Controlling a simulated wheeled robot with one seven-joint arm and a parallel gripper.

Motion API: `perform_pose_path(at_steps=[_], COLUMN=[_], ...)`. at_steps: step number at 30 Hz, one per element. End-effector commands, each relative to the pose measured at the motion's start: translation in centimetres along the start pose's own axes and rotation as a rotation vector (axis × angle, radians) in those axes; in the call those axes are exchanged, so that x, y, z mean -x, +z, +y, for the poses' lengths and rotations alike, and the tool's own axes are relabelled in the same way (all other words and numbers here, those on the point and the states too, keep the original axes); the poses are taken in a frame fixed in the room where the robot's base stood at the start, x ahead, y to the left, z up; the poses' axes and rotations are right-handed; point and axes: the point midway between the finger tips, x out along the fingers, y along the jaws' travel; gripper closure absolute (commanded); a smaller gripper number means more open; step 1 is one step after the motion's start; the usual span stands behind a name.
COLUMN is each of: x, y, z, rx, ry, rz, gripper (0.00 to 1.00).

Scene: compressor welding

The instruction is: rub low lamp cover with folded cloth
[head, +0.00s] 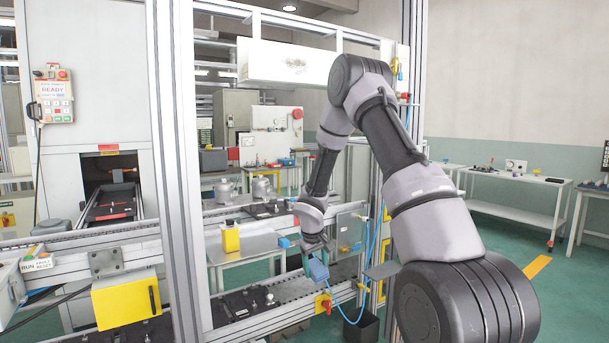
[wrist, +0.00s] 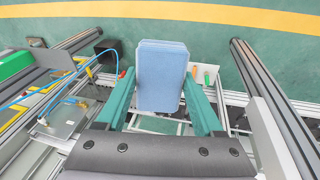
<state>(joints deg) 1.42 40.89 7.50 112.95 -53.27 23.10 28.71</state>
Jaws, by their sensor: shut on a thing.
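My gripper (head: 313,257) hangs low in front of the conveyor frame, with its jaws shut on a folded blue cloth (head: 319,270). In the wrist view the cloth (wrist: 162,70) is a flat, rounded block between the two green fingers of my gripper (wrist: 160,88), and it sticks out beyond them. The cloth hides part of what lies behind it. I cannot clearly pick out the low lamp cover in either view. A small red and yellow fitting (head: 324,304) is on the lower rail, just below the cloth in the head view.
A blue hose (head: 371,270) loops down right of the cloth, above a dark bin (head: 362,325). A tall aluminium post (head: 184,160) stands left. A yellow box (head: 126,299) is on the front rail. Green floor (head: 500,262) is open at right, before a white bench (head: 515,190).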

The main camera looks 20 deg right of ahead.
Motion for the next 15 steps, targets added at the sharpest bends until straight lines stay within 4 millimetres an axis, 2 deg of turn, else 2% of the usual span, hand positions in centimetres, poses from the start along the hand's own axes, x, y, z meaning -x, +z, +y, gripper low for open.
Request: perform_pose_path(at_steps=[1,6,9,15], x=[2.5,10.4,14.2,18.5], y=[-2.4,-8.5,-10.8,-13.0], z=[0.4,2.2,2.9,3.8], rx=[0.048,0.205,0.274,0.342], ry=[0.034,0.143,0.187,0.230], rz=[0.057,0.249,0.349,0.468], gripper=[0.76,0.76,0.76,0.76])
